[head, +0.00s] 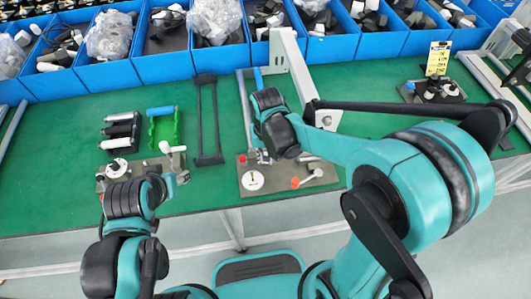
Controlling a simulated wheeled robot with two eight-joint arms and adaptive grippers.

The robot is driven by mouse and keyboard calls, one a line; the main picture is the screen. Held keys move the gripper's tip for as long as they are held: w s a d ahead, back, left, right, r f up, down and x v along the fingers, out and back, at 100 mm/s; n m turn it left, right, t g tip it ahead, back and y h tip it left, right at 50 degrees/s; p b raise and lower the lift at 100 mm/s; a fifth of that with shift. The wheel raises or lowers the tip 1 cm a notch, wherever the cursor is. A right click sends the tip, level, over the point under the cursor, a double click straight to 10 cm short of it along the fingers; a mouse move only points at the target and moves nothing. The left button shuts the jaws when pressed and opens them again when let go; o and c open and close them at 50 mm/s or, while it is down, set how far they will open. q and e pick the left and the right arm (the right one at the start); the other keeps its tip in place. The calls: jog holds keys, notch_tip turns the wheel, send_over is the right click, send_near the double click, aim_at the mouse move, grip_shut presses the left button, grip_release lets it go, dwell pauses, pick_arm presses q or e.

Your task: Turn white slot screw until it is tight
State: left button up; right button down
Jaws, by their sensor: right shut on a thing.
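A grey fixture plate (285,188) lies near the front edge of the green table. A white round piece (252,181) with a small dark mark sits on its left part; I cannot tell whether it is the white slot screw. My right gripper (257,158) is low over the plate's back left part, just behind the white round piece. It is shut on a small part that its wrist largely hides. My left gripper (172,180) is at the left fixture plate (132,172); its fingers are too hidden to tell open from shut.
Blue bins (165,65) of parts line the back. A black frame (208,120) lies mid-table. A white-grey bracket (297,75) stands behind my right wrist. A yellow-labelled fixture (437,60) stands at right.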

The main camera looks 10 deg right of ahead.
jog(key=shift+w, duration=0.1)
jog(key=m, duration=0.2)
jog(key=a+m, duration=0.1)
jog(key=m, duration=0.1)
jog(key=shift+w+m, duration=0.2)
jog(key=shift+m, duration=0.2)
jog(key=m, duration=0.5)
jog(key=shift+w+a+m, duration=0.2)
jog(key=shift+a+m, duration=0.1)
jog(key=shift+a, duration=0.05)
jog(key=shift+f, duration=0.1)
